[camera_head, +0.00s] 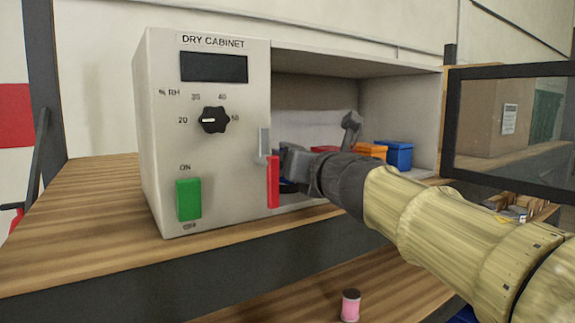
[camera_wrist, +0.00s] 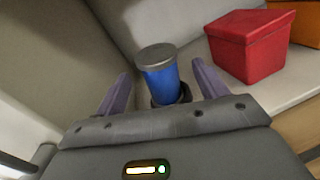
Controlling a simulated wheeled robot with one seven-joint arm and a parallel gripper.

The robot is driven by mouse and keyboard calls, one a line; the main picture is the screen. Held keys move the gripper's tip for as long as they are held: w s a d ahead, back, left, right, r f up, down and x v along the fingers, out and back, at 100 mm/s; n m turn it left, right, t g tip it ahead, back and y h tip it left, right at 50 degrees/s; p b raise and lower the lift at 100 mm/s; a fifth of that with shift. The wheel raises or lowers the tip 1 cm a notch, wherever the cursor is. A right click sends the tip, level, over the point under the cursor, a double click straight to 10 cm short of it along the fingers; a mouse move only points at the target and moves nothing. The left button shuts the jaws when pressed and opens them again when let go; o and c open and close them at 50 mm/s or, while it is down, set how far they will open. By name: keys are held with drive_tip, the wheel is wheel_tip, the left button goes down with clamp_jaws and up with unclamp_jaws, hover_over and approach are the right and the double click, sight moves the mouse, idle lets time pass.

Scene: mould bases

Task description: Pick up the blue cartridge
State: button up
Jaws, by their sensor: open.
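The blue cartridge (camera_wrist: 162,83) shows in the wrist view as an upright blue cylinder with a grey metal cap and a dark base. It stands inside the dry cabinet (camera_head: 205,150), near its inner wall. My gripper (camera_wrist: 160,82) is open, with one purple-grey finger on each side of the cartridge. Whether the fingers touch it cannot be told. In the head view my gripper (camera_head: 290,165) reaches into the cabinet, and the control panel and my wrist hide most of the cartridge.
A red box (camera_wrist: 248,45) stands right of the cartridge, with an orange box (camera_head: 370,150) and a blue box (camera_head: 396,155) farther along. The cabinet's glass door (camera_head: 515,125) is swung open to the right. A pink spool (camera_head: 350,306) stands on the lower shelf.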

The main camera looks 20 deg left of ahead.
drive_tip(key=p+x, duration=0.1)
drive_tip(key=x, duration=0.4)
drive_tip(key=shift+w+a, duration=0.1)
drive_tip(key=shift+s, duration=0.2)
drive_tip(key=shift+w, duration=0.1)
drive_tip(key=c, duration=1.3)
drive_tip(key=shift+o, duration=0.2)
drive_tip(key=shift+r, duration=0.1)
